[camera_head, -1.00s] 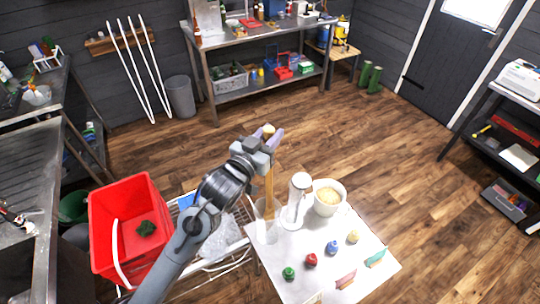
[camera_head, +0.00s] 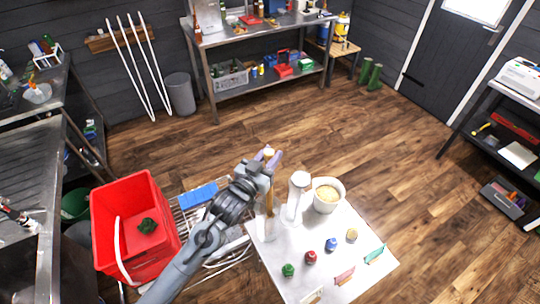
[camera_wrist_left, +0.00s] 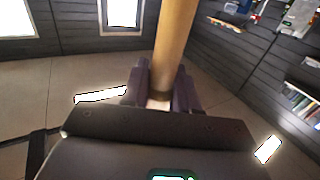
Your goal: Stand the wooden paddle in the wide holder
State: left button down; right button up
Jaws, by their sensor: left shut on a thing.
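My left gripper (camera_head: 270,160) is shut on the wooden paddle (camera_head: 268,200), which it holds about upright near its top end. The paddle's shaft also shows between the fingers in the left wrist view (camera_wrist_left: 174,45). Below the gripper, a clear, open-looking holder (camera_head: 267,228) stands at the left side of the white table. The paddle's lower part overlaps this holder; I cannot tell how deep it sits inside. My right gripper is not in view.
The white table (camera_head: 300,255) also carries a white tub of pale grain (camera_head: 328,194), several small coloured knobs and flat coloured pieces. A wire rack with a blue item (camera_head: 198,195) and a red bin (camera_head: 133,225) stand to the left. The floor beyond the table is clear.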

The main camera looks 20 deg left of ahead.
pick_arm(q)
jog(key=c, duration=0.9)
grip_release()
jog(key=shift+f, duration=0.1)
jog(key=shift+o, duration=0.2)
jog(key=s+a+b, duration=0.2)
jog(key=s+b, duration=0.1)
jog(key=s, duration=0.9)
jog(key=s+a+f+g+y, duration=0.2)
jog(key=s+f+g+y, duration=0.1)
jog(key=s+f+g, duration=1.1)
jog(key=s+f, duration=0.6)
jog(key=s, duration=0.3)
jog(key=shift+s+f, duration=0.15)
jog(key=shift+f, duration=0.1)
